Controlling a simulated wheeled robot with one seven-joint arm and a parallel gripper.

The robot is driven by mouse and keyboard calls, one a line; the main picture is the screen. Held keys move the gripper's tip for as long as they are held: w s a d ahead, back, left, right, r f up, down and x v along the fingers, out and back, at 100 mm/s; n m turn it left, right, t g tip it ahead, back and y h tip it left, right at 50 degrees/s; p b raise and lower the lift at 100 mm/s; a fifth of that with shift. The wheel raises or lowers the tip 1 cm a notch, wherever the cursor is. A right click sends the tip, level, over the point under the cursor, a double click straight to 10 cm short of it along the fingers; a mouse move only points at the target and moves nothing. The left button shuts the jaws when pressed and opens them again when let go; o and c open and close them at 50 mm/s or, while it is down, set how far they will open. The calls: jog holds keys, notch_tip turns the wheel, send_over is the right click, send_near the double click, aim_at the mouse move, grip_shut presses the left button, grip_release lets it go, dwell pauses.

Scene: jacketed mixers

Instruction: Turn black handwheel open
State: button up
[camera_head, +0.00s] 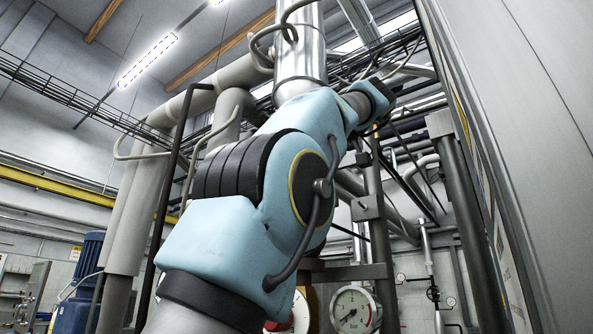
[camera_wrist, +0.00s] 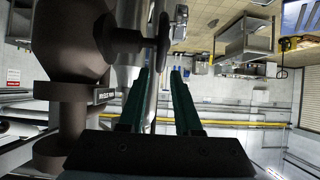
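In the wrist view a dark handwheel (camera_wrist: 163,40) shows nearly edge-on at the upper middle. It sits on a short stem from a large dark valve body (camera_wrist: 75,45) on the left. My gripper (camera_wrist: 159,72) has two dark green fingers set apart, with a gap between them. The handwheel is just beyond the fingertips in the picture; I see no grip on it, and the exact distance is unclear. In the head view my blue arm fills the middle and reaches up and right; I cannot make out the fingers or this handwheel there.
A round pressure gauge (camera_head: 352,310) stands right of my arm's base. A large grey panel (camera_head: 530,120) closes off the right side. A shiny vertical pipe (camera_head: 300,50) and grey pipes (camera_head: 125,220) crowd the arm. A blue motor (camera_head: 80,290) is at lower left.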

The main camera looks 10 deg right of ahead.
jog(key=shift+v, duration=0.95)
jog(key=shift+f, duration=0.1)
